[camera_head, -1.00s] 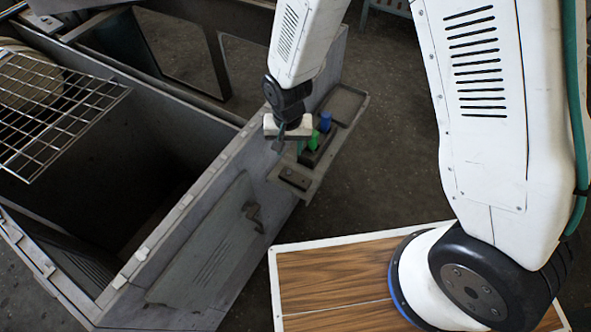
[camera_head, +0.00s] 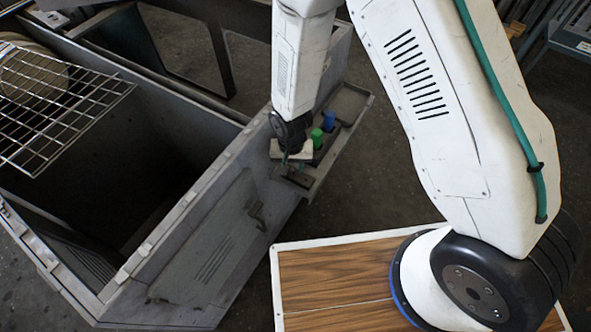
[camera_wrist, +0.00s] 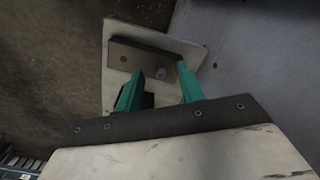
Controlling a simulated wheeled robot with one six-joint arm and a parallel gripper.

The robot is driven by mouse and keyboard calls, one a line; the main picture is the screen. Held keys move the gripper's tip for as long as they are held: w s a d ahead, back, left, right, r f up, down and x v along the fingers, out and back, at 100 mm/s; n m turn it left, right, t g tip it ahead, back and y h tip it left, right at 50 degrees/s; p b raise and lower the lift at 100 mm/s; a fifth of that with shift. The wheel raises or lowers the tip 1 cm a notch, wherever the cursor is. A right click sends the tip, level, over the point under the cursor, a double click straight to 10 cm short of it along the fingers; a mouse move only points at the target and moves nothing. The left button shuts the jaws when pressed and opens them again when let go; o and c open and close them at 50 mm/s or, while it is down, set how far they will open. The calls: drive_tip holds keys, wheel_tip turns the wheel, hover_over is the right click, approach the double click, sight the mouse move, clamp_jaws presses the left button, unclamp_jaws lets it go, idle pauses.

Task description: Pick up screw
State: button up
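A small grey screw (camera_wrist: 160,73) shows in the wrist view, standing at the edge of a dark block (camera_wrist: 140,57). In the head view the block (camera_head: 299,180) lies at the near end of a side tray, and the screw cannot be made out there. My gripper (camera_wrist: 160,71) has two green fingers, spread apart with a clear gap. The screw appears in line with this gap, just beyond the fingertips. Nothing is held between them. In the head view my gripper (camera_head: 293,165) hangs low over the tray, close to the block.
The tray (camera_head: 348,104) is fixed to the side of a large grey housing (camera_head: 213,240). A green piece (camera_head: 317,138) and a blue piece (camera_head: 328,121) stand on it just beyond my gripper. A wire rack (camera_head: 60,100) lies over the housing's open top at the left.

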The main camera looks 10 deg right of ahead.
drive_tip(key=shift+f, duration=0.25)
idle(0.4)
drive_tip(key=shift+c, duration=0.4)
drive_tip(key=c, duration=0.7)
